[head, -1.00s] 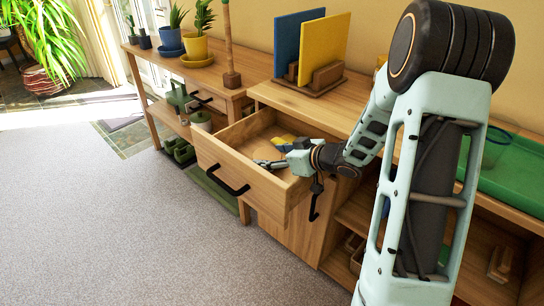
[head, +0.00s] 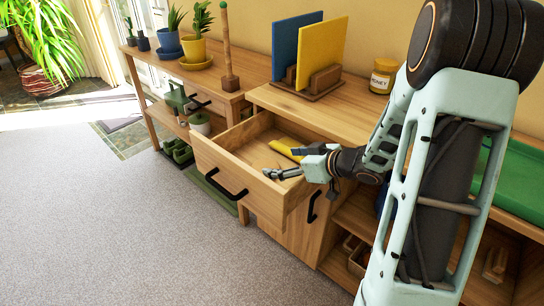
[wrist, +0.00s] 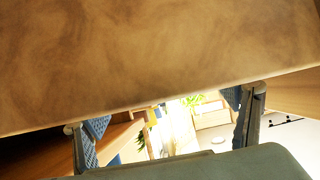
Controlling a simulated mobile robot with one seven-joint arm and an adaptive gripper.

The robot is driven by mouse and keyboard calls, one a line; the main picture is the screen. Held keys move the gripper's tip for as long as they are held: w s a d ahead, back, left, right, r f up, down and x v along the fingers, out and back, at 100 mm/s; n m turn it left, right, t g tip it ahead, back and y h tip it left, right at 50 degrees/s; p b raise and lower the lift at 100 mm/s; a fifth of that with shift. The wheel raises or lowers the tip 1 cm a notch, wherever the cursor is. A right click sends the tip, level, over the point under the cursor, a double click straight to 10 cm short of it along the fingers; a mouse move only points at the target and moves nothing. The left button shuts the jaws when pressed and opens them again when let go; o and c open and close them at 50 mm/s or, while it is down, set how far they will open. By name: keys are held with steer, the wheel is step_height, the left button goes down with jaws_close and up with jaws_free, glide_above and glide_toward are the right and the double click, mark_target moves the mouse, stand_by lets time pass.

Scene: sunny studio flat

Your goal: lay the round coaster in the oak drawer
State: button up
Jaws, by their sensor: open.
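The oak drawer (head: 222,181) is pulled open in the head view. My gripper (head: 283,163) is open over the right part of the drawer, at or just above its rim. In the wrist view its two fingers stand apart with nothing between them (wrist: 168,135). A yellow object (head: 285,150) lies in the drawer behind the fingers, partly hidden by them. I cannot make out the round coaster in either view. A mottled brown surface (wrist: 150,50) fills the top of the wrist view; I cannot tell what it is.
The cabinet top (head: 330,115) holds a blue and a yellow board (head: 322,50) in a wooden stand and a honey jar (head: 383,76). A green tray (head: 497,185) lies at right, behind my arm. Potted plants (head: 197,45) stand at left. The carpet in front is clear.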

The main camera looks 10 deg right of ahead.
steer(key=p+v, duration=0.1)
steer(key=v, duration=0.5)
steer(key=shift+s+r+p, duration=0.2)
steer(key=shift+r+p, duration=0.2)
